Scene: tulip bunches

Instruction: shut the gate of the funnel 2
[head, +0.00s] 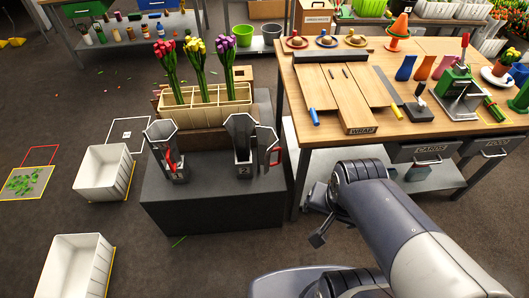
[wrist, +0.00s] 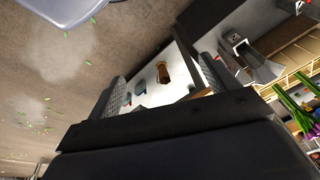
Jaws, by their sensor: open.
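Funnel 2 (head: 242,160) is a grey metal funnel with a "2" label, upright on a dark block (head: 215,210). Its gate (head: 272,148), a grey panel with red on its edge, stands swung out to the right of the funnel. In the wrist view a grey metal funnel (wrist: 260,68) shows at the upper right, tilted by the camera. My gripper (wrist: 160,88) is open and empty, with its two fingers apart. In the head view my gripper (head: 317,238) hangs right of the block, low beside the workbench and apart from the gate.
Another funnel (head: 160,138) stands left on the block. Behind it a cream rack (head: 205,116) holds three tulip bunches. The wooden workbench (head: 400,130) is close behind my arm. White bins (head: 103,172) stand on the floor at left. Floor in front of the block is clear.

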